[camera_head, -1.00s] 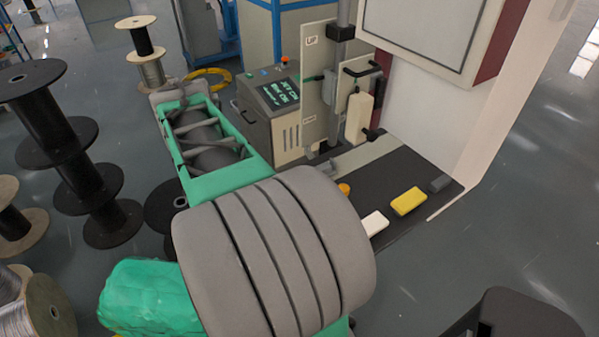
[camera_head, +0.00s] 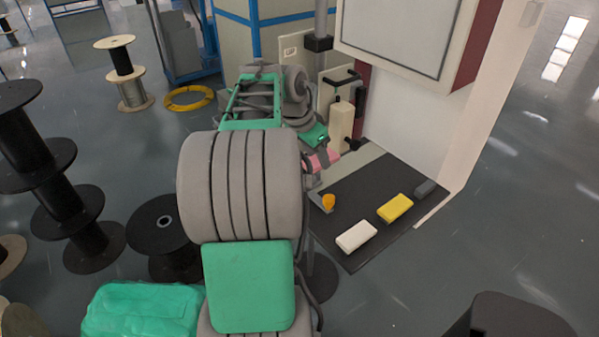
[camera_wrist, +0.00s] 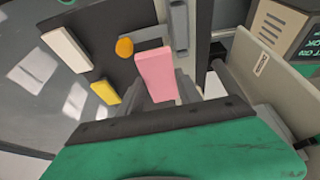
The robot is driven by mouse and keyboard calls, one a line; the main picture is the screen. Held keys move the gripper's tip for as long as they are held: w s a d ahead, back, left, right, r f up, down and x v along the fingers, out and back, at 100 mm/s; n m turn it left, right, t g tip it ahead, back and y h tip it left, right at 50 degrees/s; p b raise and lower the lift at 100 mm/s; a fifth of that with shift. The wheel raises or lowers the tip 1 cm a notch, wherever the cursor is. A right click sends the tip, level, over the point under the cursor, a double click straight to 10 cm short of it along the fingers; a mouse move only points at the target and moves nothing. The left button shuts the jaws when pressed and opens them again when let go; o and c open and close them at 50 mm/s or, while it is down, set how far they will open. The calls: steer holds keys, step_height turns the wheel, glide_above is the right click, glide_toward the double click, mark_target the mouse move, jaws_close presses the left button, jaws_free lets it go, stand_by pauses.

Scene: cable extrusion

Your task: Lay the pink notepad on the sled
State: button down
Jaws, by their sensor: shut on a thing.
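The pink notepad (camera_head: 322,160) is in my gripper (camera_head: 312,164), above the back left part of the dark bench top in the head view. In the wrist view the pink notepad (camera_wrist: 155,78) sticks out from between the fingers of my gripper (camera_wrist: 165,92), which is shut on it. Its gripped end is hidden. A low grey piece (camera_head: 316,197) beside an orange knob (camera_head: 328,202) lies below it on the bench. It may be the sled, but I cannot tell for sure.
The dark bench top (camera_head: 363,190) carries a white block (camera_head: 356,236), a yellow block (camera_head: 395,208) and a small grey block (camera_head: 425,188). Cable spools stand on the left floor.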

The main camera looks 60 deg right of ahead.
glide_above(303, 180)
steer(key=a, duration=0.1)
steer(key=f, duration=0.6)
steer(key=shift+w+a+f+p, duration=0.1)
steer(key=shift+w+f+p, duration=0.1)
steer(key=shift+w+p, duration=0.15)
step_height(303, 180, down, 3)
steer(key=shift+r+p, duration=0.15)
steer(key=shift+p, duration=0.15)
steer(key=shift+f+b, duration=0.3)
steer(key=shift+f, duration=0.05)
steer(key=c, duration=0.8)
jaws_free()
steer(key=shift+r, duration=0.1)
